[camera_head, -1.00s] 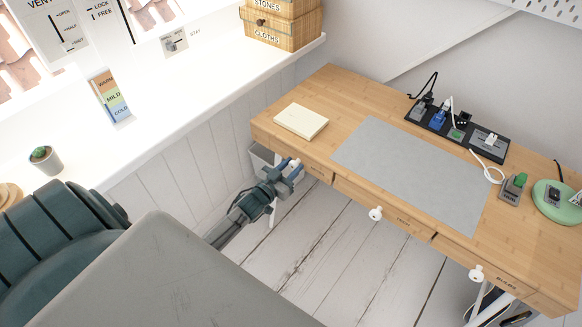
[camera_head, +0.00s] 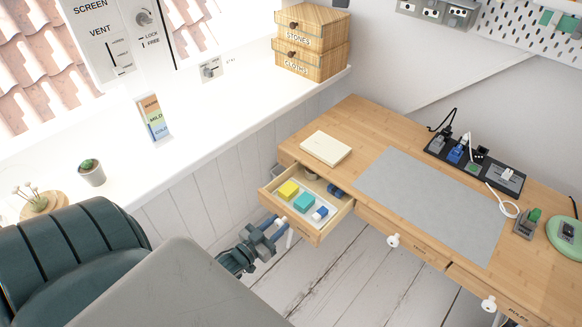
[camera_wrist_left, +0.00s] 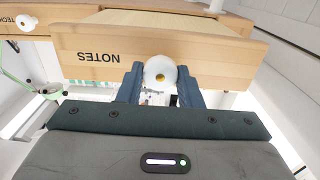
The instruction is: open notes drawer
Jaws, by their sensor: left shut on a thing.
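The notes drawer (camera_head: 317,232) is pulled out from the left end of the wooden desk in the head view. Inside it lie a yellow block (camera_head: 288,190), a teal block (camera_head: 304,202) and a blue and white item (camera_head: 320,213). In the left wrist view its front (camera_wrist_left: 215,55) reads NOTES, upside down, with a round white knob (camera_wrist_left: 160,72). My left gripper (camera_head: 276,228) is in front of the drawer; in the wrist view its fingers (camera_wrist_left: 160,85) are shut on the knob. My right gripper is not in view.
The desk (camera_head: 330,125) carries a cream notepad (camera_head: 326,148), a grey mat (camera_head: 430,200) and a power strip (camera_head: 475,165). Other drawers with white knobs (camera_head: 393,240) are to the right. A white ledge (camera_head: 230,120) runs along the left. Floor before the drawer is clear.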

